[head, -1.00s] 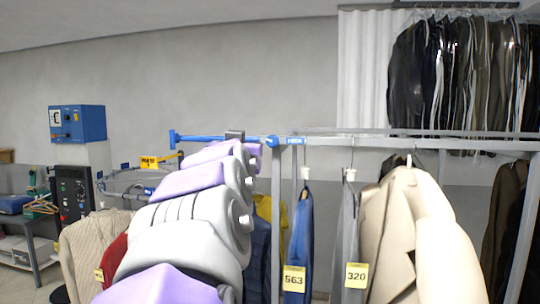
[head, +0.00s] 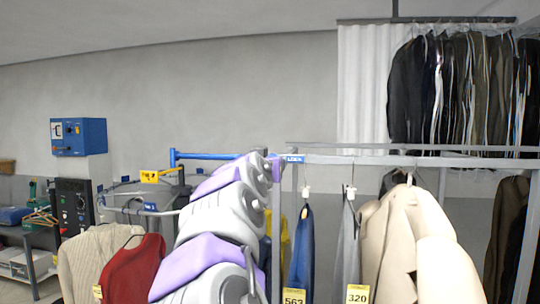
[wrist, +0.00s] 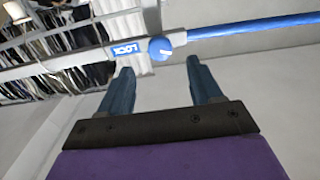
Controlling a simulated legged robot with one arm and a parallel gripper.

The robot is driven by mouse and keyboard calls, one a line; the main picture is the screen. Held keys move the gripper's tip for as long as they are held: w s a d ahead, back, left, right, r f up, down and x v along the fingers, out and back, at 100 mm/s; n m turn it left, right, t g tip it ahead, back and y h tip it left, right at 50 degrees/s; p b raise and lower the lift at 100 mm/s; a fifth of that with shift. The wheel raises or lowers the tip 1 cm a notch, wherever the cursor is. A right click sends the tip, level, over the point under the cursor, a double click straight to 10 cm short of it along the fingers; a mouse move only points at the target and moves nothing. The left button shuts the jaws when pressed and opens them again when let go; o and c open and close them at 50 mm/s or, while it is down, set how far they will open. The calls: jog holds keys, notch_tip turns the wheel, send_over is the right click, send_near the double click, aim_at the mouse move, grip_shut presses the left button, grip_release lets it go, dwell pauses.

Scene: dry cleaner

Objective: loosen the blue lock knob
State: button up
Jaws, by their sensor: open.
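The blue lock knob (wrist: 160,48) is a small round ball in the wrist view, beside a blue LOCK label (wrist: 127,49). A long blue bar (wrist: 255,26) runs right from near it. My gripper (wrist: 159,68) is open and empty. Its two dark fingers point toward the knob, which shows in the gap just beyond the fingertips, with no contact visible. In the head view the label (head: 293,159) and the blue bar (head: 208,155) show at the rail's left end. My arm hides the knob and my fingers there.
A grey rail (head: 420,160) carries a beige coat (head: 405,235) and tagged garments to the right. A red garment (head: 133,268) and a cream sweater (head: 92,260) hang at left. A blue wall box (head: 78,137) and black control panel (head: 74,207) stand farther left.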

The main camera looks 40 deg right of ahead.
jog(key=p+x, duration=0.2)
jog(key=x, duration=0.4)
jog(key=shift+c, duration=0.4)
